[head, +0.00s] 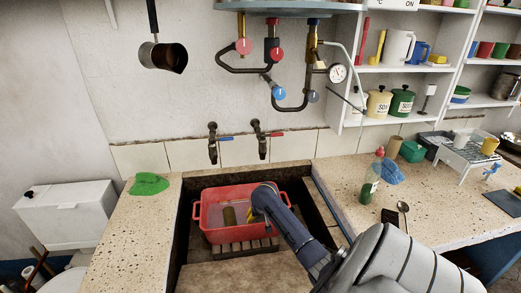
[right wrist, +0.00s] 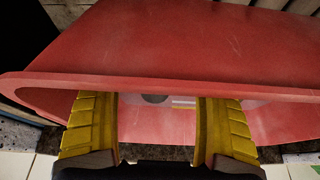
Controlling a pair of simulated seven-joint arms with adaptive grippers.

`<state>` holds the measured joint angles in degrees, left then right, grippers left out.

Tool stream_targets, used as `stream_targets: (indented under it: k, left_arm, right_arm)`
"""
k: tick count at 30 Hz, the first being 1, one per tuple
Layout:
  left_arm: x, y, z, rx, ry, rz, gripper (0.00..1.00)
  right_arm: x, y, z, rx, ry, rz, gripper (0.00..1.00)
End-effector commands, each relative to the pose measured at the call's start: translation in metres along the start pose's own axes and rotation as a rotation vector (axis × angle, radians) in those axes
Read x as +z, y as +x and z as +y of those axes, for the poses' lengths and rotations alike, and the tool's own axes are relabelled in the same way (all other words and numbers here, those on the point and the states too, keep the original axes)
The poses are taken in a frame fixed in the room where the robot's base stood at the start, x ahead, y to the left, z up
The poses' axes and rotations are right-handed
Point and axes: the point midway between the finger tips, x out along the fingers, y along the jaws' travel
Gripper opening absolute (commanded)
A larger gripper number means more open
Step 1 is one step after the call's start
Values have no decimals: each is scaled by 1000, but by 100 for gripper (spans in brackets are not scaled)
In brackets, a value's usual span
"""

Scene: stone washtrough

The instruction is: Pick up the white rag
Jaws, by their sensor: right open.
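A red tub (head: 236,238) sits in the stone trough; its red wall and rim also show in the right wrist view (right wrist: 160,50). My right gripper (head: 252,214) is over the tub at its right side, fingers pointing into it. In the right wrist view its yellow fingers (right wrist: 158,106) are apart, with nothing held between them. The tub's rim crosses just ahead of the fingers. A pale patch with a dark round thing shows small between them; I cannot tell whether it is the white rag. My left gripper is not in view.
A green cloth (head: 148,184) lies on the left counter. Two taps (head: 213,143) are above the trough. A pot (head: 163,57) hangs on the wall.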

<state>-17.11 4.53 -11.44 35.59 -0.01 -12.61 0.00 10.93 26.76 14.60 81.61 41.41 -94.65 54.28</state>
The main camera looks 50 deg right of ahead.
Motion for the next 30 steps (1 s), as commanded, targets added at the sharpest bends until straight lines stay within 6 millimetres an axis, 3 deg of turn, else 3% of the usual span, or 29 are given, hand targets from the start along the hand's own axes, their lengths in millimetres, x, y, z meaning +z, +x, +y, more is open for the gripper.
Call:
stream_targets:
  k: [7, 19, 30]
  left_arm:
    - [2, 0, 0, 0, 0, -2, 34]
    - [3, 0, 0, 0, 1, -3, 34]
    - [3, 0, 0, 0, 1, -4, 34]
  right_arm:
    - [0, 9, 0, 0, -1, -1, 80]
    - [2, 50, 0, 1, 0, -2, 80]
    - [3, 57, 0, 1, -1, -1, 80]
